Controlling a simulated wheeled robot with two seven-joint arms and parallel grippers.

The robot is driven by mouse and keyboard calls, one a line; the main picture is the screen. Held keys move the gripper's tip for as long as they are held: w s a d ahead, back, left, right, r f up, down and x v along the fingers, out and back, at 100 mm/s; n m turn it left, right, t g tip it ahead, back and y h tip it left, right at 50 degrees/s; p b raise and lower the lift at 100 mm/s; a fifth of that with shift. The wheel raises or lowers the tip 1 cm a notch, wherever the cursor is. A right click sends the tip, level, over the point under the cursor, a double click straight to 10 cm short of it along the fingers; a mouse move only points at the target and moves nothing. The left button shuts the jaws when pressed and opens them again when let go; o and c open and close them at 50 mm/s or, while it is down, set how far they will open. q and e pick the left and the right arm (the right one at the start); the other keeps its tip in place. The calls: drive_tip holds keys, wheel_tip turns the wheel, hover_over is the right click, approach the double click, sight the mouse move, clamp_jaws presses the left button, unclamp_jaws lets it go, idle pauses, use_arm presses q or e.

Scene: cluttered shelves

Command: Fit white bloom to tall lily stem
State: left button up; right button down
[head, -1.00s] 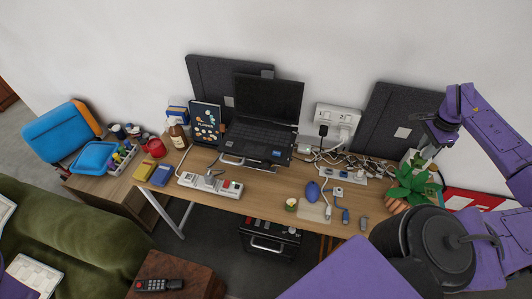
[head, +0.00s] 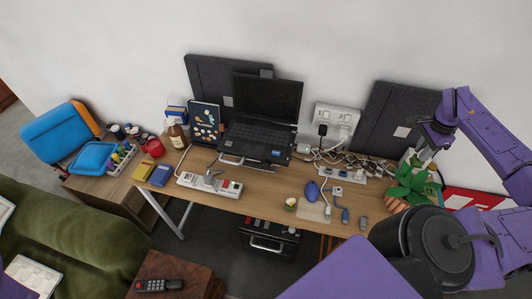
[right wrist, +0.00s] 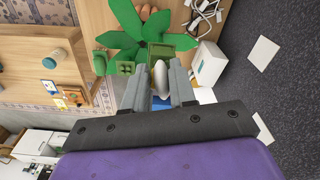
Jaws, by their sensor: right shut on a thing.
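My right gripper (head: 430,146) is above the potted plant at the right end of the desk. In the right wrist view its fingers (right wrist: 159,88) are shut on a smooth, pale, rounded piece, the white bloom (right wrist: 160,77). The green plant (head: 408,182) has broad leaves and stands just below the gripper; its leaves (right wrist: 128,24) also show in the right wrist view. Square green stem tops (right wrist: 125,67) show among the leaves, one close to the bloom. I cannot tell whether the bloom touches a stem. My left gripper is not in view.
A white box (right wrist: 208,62) is close beside the right fingers. Cables (head: 345,165) and a power strip lie left of the plant. A laptop (head: 262,125) stands mid-desk. A dark grey panel (head: 392,120) leans on the wall behind. A blue mouse-shaped thing (head: 312,191) lies at the front.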

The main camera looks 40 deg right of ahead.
drive_tip(key=shift+f, duration=0.1)
drive_tip(key=c, duration=0.8)
unclamp_jaws()
drive_tip(key=shift+c, duration=0.2)
drive_tip(key=r, duration=1)
drive_tip(key=shift+w+a+r, duration=0.1)
drive_tip(key=shift+a+r, duration=0.15)
drive_tip(key=shift+w, duration=0.1)
